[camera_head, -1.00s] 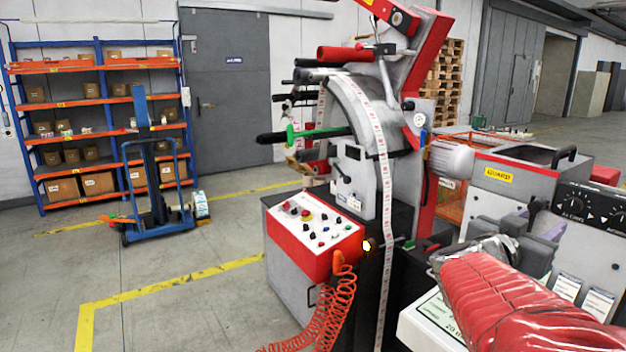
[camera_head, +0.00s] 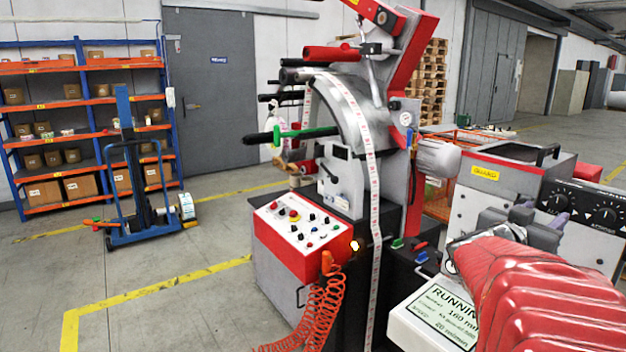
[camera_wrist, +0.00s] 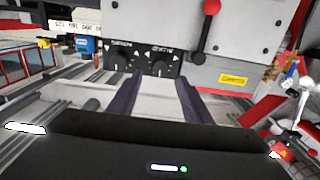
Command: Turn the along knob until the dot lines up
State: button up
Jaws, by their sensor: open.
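A black control panel (camera_head: 583,210) on the grey machine at the right carries two black dial knobs, a left one (camera_head: 559,200) and a right one (camera_head: 606,215). The wrist view shows the panel upside down, with its two knobs (camera_wrist: 118,68) and (camera_wrist: 160,68) beyond my fingers. The labels are too small to read surely, so I cannot tell which knob is the along one. The dot cannot be made out. My gripper (camera_wrist: 157,97) is open and empty, its purple-grey fingers apart and short of the panel. My gripper (camera_head: 522,217) also shows in front of the machine in the head view.
A yellow sign (camera_head: 485,173) marks the machine's upper housing. A red-knobbed lever (camera_wrist: 211,7) shows above the panel's right end in the wrist view. The rewinder's red button console (camera_head: 300,230) is at centre; open floor lies left.

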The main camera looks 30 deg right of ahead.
aim_at(557, 204)
jog(key=shift+w+d, duration=0.2)
jog(key=shift+d, duration=1.1)
jog(key=shift+w+d, duration=0.15)
jog(key=shift+d, duration=1.1)
jog(key=shift+w+d, duration=0.2)
jog(key=shift+d, duration=1.1)
jog(key=shift+c, duration=0.3)
